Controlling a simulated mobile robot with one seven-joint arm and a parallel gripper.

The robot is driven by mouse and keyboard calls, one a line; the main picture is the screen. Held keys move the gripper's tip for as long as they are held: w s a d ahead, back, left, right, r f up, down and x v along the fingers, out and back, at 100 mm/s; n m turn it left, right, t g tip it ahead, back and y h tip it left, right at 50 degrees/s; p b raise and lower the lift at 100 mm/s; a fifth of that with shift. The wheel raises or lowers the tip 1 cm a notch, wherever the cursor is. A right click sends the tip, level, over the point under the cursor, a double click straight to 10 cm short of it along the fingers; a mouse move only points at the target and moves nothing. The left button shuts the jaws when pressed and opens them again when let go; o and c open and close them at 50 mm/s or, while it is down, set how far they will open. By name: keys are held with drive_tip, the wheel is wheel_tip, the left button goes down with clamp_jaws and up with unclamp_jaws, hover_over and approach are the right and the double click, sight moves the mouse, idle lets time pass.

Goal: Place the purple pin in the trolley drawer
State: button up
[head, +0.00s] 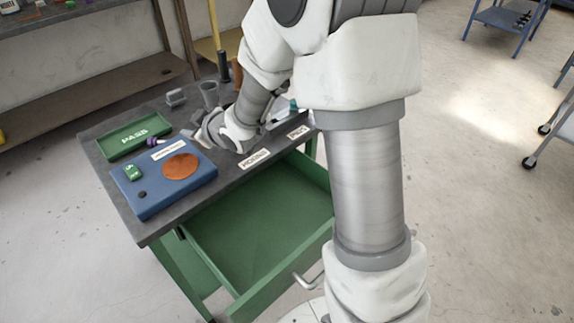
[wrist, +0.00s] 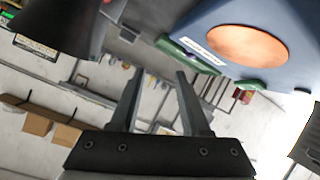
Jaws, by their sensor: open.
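A small purple pin (head: 152,141) shows in the head view, between the green PASS tray and the blue box on the trolley top. The trolley's green drawer (head: 262,287) is pulled open below the trolley top, and the part of its inside that I see is empty. My gripper (head: 187,133) is low over the trolley top, to the right of the pin and apart from it. In the wrist view, my gripper (wrist: 158,74) has its two fingers spread with nothing between them. I cannot make out the pin clearly in the wrist view.
The green PASS tray (head: 112,146) and a blue box (head: 150,206) with a copper disc (head: 181,167) and a green item (head: 132,174) occupy the trolley's left side. A grey cup (head: 209,94) stands behind my gripper. A blue cart (head: 497,20) stands far right.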

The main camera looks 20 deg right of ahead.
drive_tip(key=s+d+r+m+g+h, duration=0.2)
drive_tip(key=s+d+r, duration=0.3)
drive_tip(key=s, duration=0.5)
drive_tip(key=s+d+r+m+g+h, duration=0.1)
drive_tip(key=s+d+r+m+h, duration=0.3)
drive_tip(key=s+d, duration=0.4)
drive_tip(key=s+r+m, duration=0.1)
drive_tip(key=s+r, duration=0.1)
drive_tip(key=s, duration=0.1)
drive_tip(key=shift+m+g, duration=0.3)
drive_tip(key=shift+g, duration=0.1)
drive_tip(key=s+m+g, duration=0.2)
drive_tip(key=s, duration=0.8)
drive_tip(key=shift+s+d, duration=0.15)
drive_tip(key=shift+s, duration=0.2)
drive_tip(key=shift+o, duration=0.3)
drive_tip(key=shift+s+f+y, duration=0.15)
drive_tip(key=shift+s+y, duration=0.15)
drive_tip(key=shift+s, duration=0.05)
drive_tip(key=shift+a, duration=0.2)
